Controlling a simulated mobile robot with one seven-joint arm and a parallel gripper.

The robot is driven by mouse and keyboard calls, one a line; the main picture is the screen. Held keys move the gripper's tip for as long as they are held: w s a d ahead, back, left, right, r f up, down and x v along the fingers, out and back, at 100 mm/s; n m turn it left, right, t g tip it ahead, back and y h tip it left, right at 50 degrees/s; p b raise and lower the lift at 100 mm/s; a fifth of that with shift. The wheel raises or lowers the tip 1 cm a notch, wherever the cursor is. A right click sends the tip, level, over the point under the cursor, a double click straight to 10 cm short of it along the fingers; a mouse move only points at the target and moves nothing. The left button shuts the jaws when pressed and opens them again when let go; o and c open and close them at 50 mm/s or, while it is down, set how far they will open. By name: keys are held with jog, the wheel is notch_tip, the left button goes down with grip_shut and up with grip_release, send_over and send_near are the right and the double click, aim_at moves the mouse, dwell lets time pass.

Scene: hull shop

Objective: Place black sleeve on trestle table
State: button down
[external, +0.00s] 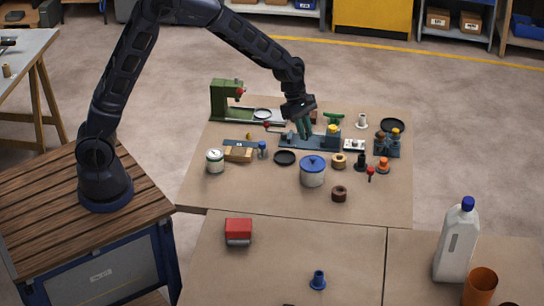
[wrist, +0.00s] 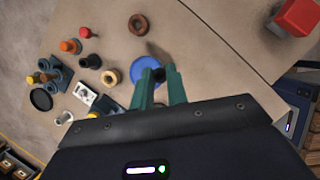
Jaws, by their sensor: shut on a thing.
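My gripper (external: 304,133) is over the back part of the cluttered brown worktop in the external view. In the wrist view, its green fingers (wrist: 160,80) are shut on a small dark round piece, the black sleeve (wrist: 158,75), held between the tips. The sleeve is mostly hidden by the fingers and cannot be made out in the external view. The trestle table (external: 28,46), with a pale top and wooden legs, stands at the far left in the external view, well away from my gripper.
The blue-lidded pot (external: 312,171), green machine (external: 228,98), tan ring (external: 338,161), another black flanged piece (external: 361,162) and a black dish (external: 285,158) crowd the worktop. A red box (external: 238,231) and white bottle (external: 456,240) stand nearer. The trestle top has free room.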

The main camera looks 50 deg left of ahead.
jog(key=s+d+m+g, duration=0.1)
jog(key=s+d+m, duration=0.25)
jog(key=d, duration=1.15)
jog(key=m+g, duration=0.1)
jog(key=m, duration=0.1)
send_over(330, 254)
jog(key=a, duration=0.1)
jog(key=f, duration=2)
jog(key=shift+w+a+f, duration=0.15)
jog(key=shift+w+f, duration=0.1)
jog(key=shift+w, duration=0.1)
jog(key=shift+f, duration=0.15)
jog(key=c, duration=1.4)
grip_release()
